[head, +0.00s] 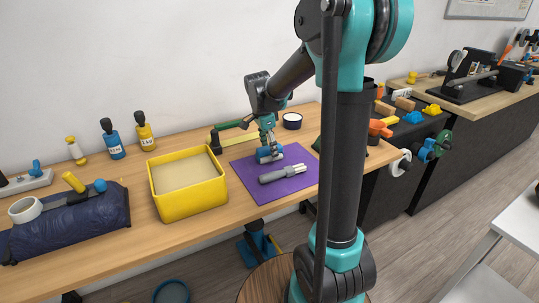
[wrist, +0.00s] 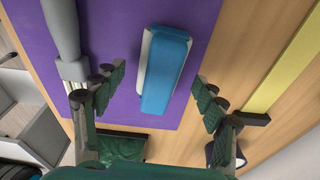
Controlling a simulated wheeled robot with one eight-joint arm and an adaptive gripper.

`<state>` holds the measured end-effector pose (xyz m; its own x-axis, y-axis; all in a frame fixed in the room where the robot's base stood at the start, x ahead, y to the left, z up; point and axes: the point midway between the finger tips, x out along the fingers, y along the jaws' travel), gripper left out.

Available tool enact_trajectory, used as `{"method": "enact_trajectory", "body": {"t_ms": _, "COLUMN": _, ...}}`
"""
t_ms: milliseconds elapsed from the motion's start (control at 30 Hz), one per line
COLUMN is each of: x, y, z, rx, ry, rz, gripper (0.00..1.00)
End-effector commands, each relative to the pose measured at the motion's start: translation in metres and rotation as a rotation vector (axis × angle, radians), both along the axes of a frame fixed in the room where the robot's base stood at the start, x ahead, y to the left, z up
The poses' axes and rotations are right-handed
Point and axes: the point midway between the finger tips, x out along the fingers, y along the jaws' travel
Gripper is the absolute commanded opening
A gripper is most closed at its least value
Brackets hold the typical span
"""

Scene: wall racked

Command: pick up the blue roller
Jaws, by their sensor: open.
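The blue roller (head: 270,156) lies on the purple mat (head: 247,180) on the wooden bench; it has a pale side strip. In the wrist view the blue roller (wrist: 168,72) lies lengthwise between my open fingers, with a gap on each side. My gripper (head: 267,145) points down just over the roller in the head view. In the wrist view my gripper (wrist: 158,86) is open and holds nothing. Its height above the mat is hard to tell.
A grey cylindrical tool (head: 283,173) lies close by on the mat and near the left finger in the wrist view. A yellow bin (head: 187,203) stands left of the mat. A green-handled tool (head: 228,126) and a dark cup (head: 292,121) are behind it.

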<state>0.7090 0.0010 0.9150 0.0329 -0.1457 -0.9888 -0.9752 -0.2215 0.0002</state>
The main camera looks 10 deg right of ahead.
Motion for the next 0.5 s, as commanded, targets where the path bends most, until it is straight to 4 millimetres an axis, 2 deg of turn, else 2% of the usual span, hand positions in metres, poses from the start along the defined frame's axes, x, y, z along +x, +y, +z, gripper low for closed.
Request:
{"method": "enact_trajectory", "body": {"t_ms": 100, "x": 0.0001, "y": -0.0014, "z": -0.0093, "rx": 0.0, "ry": 0.0, "rz": 0.0, "gripper": 0.72}}
{"method": "enact_trajectory", "body": {"t_ms": 333, "x": 0.0002, "y": -0.0015, "z": -0.0107, "rx": 0.0, "ry": 0.0, "rz": 0.0, "gripper": 0.72}}
{"method": "enact_trajectory", "body": {"t_ms": 367, "x": 0.0002, "y": -0.0015, "z": -0.0107, "rx": 0.0, "ry": 0.0, "rz": 0.0, "gripper": 0.7}}
{"method": "enact_trajectory", "body": {"t_ms": 500, "x": 0.0002, "y": -0.0014, "z": -0.0106, "rx": 0.0, "ry": 0.0, "rz": 0.0, "gripper": 0.53}}
